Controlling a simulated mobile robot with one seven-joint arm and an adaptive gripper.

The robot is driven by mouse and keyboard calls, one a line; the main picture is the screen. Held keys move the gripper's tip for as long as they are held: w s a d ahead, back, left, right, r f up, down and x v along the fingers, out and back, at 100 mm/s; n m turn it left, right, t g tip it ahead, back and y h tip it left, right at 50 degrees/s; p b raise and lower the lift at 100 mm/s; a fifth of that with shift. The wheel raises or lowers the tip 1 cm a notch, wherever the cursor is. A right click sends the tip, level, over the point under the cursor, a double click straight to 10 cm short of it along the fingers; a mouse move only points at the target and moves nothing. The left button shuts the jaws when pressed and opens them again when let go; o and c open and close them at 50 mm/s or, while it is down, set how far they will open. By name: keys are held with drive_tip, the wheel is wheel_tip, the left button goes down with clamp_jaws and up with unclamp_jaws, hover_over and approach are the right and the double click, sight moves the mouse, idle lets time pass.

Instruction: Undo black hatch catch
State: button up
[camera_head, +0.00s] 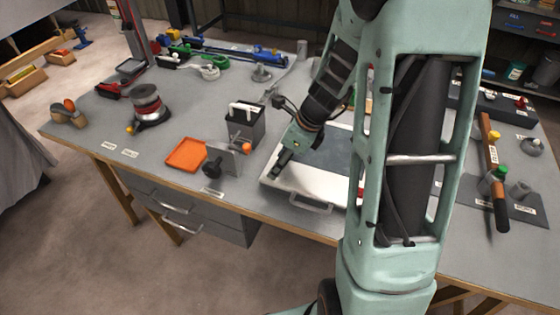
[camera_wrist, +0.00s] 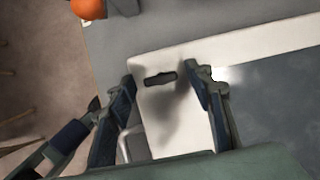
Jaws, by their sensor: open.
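The hatch is a white-framed panel with a grey-blue middle (camera_head: 290,184), lying on the workbench partly behind my arm. It also shows in the wrist view (camera_wrist: 265,40). The black hatch catch (camera_wrist: 160,78) is a short dark bar on the white frame near its corner, seen in the wrist view. In the head view I cannot make it out near my gripper. My gripper (camera_head: 282,163) points down over this corner of the hatch. In the wrist view its two fingers (camera_wrist: 160,80) are apart, one on each side of the catch, with nothing between them touching.
A metal handle (camera_head: 310,204) sits on the hatch's front edge. Left of the hatch stand a bracket with a black knob (camera_head: 222,161), a dark box (camera_head: 243,128) and an orange tray (camera_head: 186,154). A wooden-handled tool (camera_head: 489,145) lies at right.

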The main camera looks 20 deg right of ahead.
drive_tip(key=c, duration=1.2)
drive_tip(key=shift+o, duration=0.2)
drive_tip(key=shift+n, duration=0.3)
drive_tip(key=n+g+p, duration=0.1)
drive_tip(key=n, duration=0.2)
drive_tip(key=shift+w+r+n+g, duration=0.1)
drive_tip(key=shift+w+n+g, duration=0.05)
drive_tip(key=shift+n+g, duration=0.25)
drive_tip(key=n, duration=0.2)
drive_tip(key=n+g+p, duration=0.1)
drive_tip(key=n, duration=0.1)
drive_tip(key=shift+w+n+g+y+p, duration=0.1)
drive_tip(key=shift+n+g+y+p, duration=0.2)
drive_tip(key=shift+y, duration=0.1)
drive_tip(key=n+g, duration=0.1)
drive_tip(key=n, duration=0.1)
drive_tip(key=n+p, duration=0.1)
drive_tip(key=n, duration=0.1)
drive_tip(key=shift+w+g+h, duration=0.15)
drive_tip(key=shift+g+h, duration=0.15)
drive_tip(key=shift+g, duration=0.1)
drive_tip(key=shift+a+n+g+h, duration=0.1)
drive_tip(key=shift+n+g+h, duration=0.2)
drive_tip(key=shift+n, duration=0.95)
drive_tip(key=shift+n+g+h, duration=0.3)
drive_tip(key=shift+n, duration=0.95)
